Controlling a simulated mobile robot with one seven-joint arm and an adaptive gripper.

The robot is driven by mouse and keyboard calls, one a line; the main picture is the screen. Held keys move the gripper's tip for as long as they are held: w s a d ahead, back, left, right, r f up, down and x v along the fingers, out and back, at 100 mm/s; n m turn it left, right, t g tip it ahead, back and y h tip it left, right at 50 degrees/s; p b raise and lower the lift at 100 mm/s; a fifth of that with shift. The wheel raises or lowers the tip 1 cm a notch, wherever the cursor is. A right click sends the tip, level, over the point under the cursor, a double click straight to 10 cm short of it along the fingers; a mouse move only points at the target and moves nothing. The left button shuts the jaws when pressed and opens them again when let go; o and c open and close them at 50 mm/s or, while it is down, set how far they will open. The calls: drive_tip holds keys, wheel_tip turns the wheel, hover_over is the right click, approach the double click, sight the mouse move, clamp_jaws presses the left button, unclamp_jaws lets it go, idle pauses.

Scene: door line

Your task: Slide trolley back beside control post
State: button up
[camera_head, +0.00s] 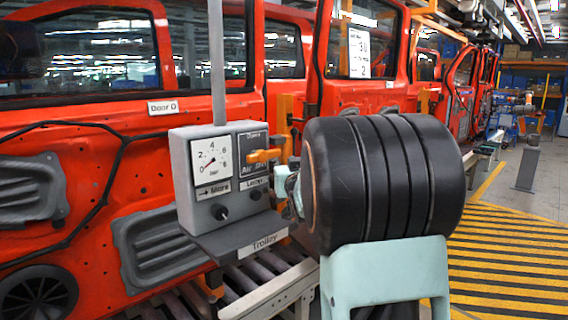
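The control post (183,165) is a grey box on an upright pole, left of centre. An orange lever (264,155) sticks out at the dark panel. Black knobs sit below. A dark grey ledge (225,240) under the box bears a "Trolley" label; I cannot tell whether it is part of the trolley. My arm, a black ribbed drum and pale green link, covers the right of the post. A small pale part (284,184) beside the drum may be my gripper; its fingers are not clear.
Red car doors (90,165) hang in a line close behind the post. A slatted metal rail or conveyor (262,300) runs below it. Yellow-and-black striped floor (510,255) lies open at right. A grey stand (527,165) is farther back.

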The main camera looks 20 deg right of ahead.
clamp_jaws()
idle(0.3)
